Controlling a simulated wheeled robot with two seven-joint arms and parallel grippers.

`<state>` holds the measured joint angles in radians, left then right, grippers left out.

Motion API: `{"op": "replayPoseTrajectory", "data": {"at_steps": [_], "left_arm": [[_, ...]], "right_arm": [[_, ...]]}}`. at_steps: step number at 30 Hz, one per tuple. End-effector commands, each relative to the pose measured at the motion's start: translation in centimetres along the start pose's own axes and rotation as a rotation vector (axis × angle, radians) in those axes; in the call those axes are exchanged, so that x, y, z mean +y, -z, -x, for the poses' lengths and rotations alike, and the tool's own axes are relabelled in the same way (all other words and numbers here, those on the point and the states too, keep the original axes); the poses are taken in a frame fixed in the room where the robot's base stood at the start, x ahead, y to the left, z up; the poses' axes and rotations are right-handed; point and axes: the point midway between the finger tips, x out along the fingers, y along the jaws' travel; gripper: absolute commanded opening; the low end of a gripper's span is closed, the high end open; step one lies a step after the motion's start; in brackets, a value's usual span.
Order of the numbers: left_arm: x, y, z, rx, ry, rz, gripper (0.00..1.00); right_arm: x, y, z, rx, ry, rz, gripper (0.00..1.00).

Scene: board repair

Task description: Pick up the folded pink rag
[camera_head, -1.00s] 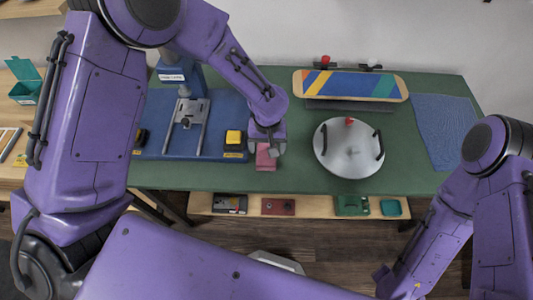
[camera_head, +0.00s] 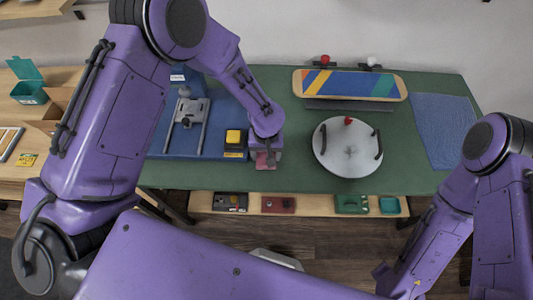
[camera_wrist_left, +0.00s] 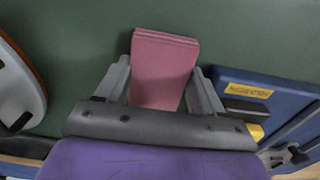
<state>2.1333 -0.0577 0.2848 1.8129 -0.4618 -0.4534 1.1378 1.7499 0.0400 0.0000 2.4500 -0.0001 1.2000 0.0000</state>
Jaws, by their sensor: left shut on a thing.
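The folded pink rag (camera_wrist_left: 163,65) lies between the two fingers of my left gripper (camera_wrist_left: 163,85) in the left wrist view. The gripper is shut on it. In the head view the rag (camera_head: 262,159) shows as a small pink patch at the end of my left gripper (camera_head: 266,155), near the front edge of the green bench top. Most of the rag is hidden there by the wrist. I cannot tell whether it touches the bench. My right arm shows at the right, but its gripper is out of view.
A blue base plate (camera_head: 215,113) with a yellow-topped block (camera_head: 234,137) is left of my left gripper. A round metal disc (camera_head: 346,158) lies to its right. A striped skateboard deck (camera_head: 350,84) is at the back, and a blue mat (camera_head: 443,132) at the right. Green bench surface (camera_head: 300,182) between is clear.

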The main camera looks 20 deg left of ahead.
Motion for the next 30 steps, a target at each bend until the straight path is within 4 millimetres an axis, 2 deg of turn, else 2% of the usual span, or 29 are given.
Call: {"op": "replayPoseTrajectory", "data": {"at_steps": [5,7,14,18,21,25,30], "left_arm": [[0.0,0.1,1.6,0.004,-0.001,0.001,0.34],[0.1,0.1,3.1,0.006,-0.002,0.0,0.34],[-0.4,-5.3,9.4,0.006,0.0,-0.001,0.34],[-0.7,-9.6,10.9,0.004,0.002,-0.003,0.34],[-0.8,-11.7,11.9,0.003,0.001,-0.002,0.34],[-0.8,-13.3,12.6,0.001,0.0,0.001,0.34],[-0.8,-14.0,12.9,0.0,0.0,0.0,0.34]], "right_arm": [[-0.1,-0.3,-0.8,0.0,0.0,0.0,0.43],[-0.1,-0.5,-1.2,0.0,0.0,0.0,0.43],[-0.1,-0.6,-1.4,0.0,0.0,0.0,0.43],[-0.2,-0.8,-1.9,0.0,0.0,0.0,0.43],[-0.2,-0.8,-1.9,0.0,0.0,0.0,0.43],[-0.2,-0.8,-1.9,0.0,0.0,0.0,0.43],[-0.2,-0.8,-1.9,0.0,0.0,0.0,0.43]]}}
